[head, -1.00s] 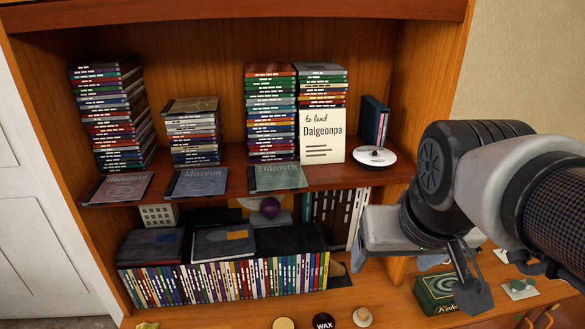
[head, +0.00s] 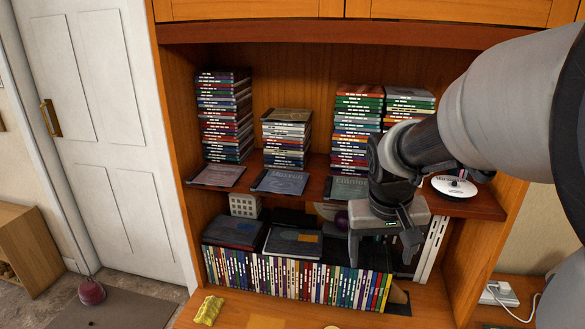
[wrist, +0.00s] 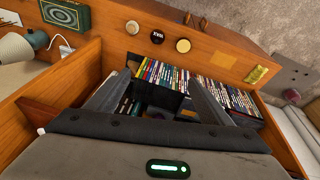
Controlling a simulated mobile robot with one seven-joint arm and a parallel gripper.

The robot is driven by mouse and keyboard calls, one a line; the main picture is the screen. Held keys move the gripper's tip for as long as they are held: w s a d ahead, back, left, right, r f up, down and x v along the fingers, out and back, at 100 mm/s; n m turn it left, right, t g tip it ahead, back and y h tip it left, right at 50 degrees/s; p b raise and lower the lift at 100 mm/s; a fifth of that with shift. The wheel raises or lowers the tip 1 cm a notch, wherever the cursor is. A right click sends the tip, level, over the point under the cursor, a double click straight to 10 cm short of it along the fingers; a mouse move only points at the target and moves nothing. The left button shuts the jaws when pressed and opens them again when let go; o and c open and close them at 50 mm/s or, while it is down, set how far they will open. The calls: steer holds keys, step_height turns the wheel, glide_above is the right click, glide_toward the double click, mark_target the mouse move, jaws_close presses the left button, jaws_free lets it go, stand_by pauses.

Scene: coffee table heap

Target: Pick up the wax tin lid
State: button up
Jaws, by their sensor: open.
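The wax tin lid (wrist: 157,36) is a small black disc with white "WAX" lettering. In the wrist view it lies flat on the wooden ledge, between a cream disc (wrist: 132,27) and a yellowish disc (wrist: 183,45). It is out of the head view's frame. My gripper (head: 382,250) is open and empty in front of the lower shelf, its fingers pointing down. In the wrist view the fingers (wrist: 160,78) are spread, and the lid lies beyond their tips, well apart from them.
A row of upright coloured cases (head: 295,277) stands on the lower shelf, beside and below my gripper. Stacked cases (head: 223,115) fill the upper shelf. A yellow crumpled packet (head: 208,310) lies on the ledge. A green box (wrist: 65,14) lies farther along it.

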steer(key=w+d+f+m+g, duration=0.1)
steer(key=w+d+f, duration=0.25)
steer(key=f, duration=0.35)
steer(key=w+d+f+g, duration=0.15)
steer(key=w+f, duration=0.25)
steer(key=f, duration=0.4)
steer(key=shift+m+y, duration=0.4)
steer(key=shift+y, duration=0.4)
steer(key=f, duration=0.6)
steer(key=d+f+b, duration=0.1)
steer(key=f, duration=0.6)
steer(key=w+d+f+b, duration=0.1)
steer(key=f, duration=0.6)
steer(key=shift+w+d+f, duration=0.1)
steer(key=shift+d+f, duration=0.15)
steer(key=shift+s+d+f+b, duration=0.1)
steer(key=shift+f+b, duration=0.4)
steer(key=shift+f, duration=1.15)
steer(key=shift+s+f+b, duration=0.1)
steer(key=shift+f+b, duration=0.4)
steer(key=shift+f, duration=1.1)
steer(key=c, duration=1.1)
